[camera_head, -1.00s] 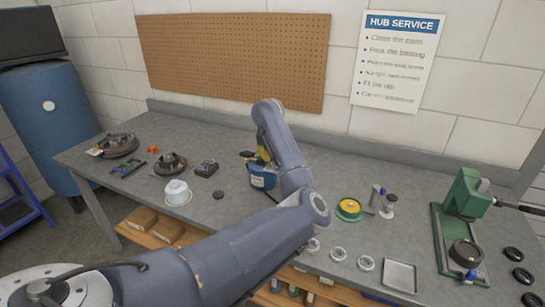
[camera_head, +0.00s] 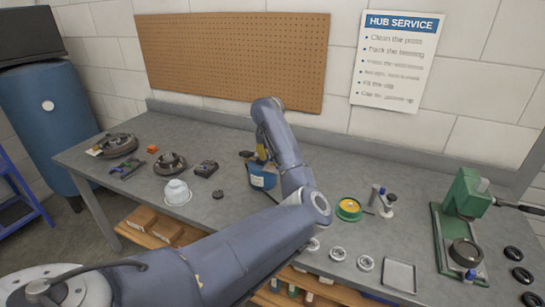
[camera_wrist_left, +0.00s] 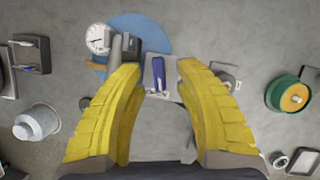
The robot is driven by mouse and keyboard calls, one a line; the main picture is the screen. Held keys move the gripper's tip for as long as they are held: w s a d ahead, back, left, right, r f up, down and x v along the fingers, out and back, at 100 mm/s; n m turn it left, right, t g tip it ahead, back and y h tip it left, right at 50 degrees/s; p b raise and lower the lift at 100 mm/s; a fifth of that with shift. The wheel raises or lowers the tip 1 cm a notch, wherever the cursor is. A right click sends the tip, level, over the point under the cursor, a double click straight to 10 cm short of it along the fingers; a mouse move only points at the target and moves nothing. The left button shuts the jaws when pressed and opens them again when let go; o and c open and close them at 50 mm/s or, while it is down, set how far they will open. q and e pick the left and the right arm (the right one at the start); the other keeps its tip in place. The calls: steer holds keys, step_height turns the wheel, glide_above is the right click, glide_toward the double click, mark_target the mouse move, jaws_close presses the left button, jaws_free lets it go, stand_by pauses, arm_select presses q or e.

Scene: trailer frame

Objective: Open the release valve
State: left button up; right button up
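A blue pot-like body with a pale label (camera_head: 262,178) stands on the bench, partly hidden behind my left arm. In the left wrist view its round blue top (camera_wrist_left: 133,27) carries a white dial gauge (camera_wrist_left: 98,38), grey metal fittings and a blue lever-like handle (camera_wrist_left: 158,72). I cannot tell for certain which fitting is the release valve. My left gripper (camera_wrist_left: 160,72) is open above it, with yellow fingers on either side of the blue handle and visible gaps to both. In the head view only a bit of yellow finger (camera_head: 261,152) shows. My right gripper is out of view.
A green press (camera_head: 466,195) stands at the right of the bench. A green-and-yellow round part (camera_head: 348,209) and a small metal tray (camera_head: 399,275) lie nearer. Hub parts (camera_head: 171,163) and a white pot (camera_head: 177,192) are at left. The bench back is mostly clear.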

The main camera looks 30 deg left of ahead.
arm_select(q)
steer(key=v, duration=0.7)
steer(key=shift+s+r, duration=0.1)
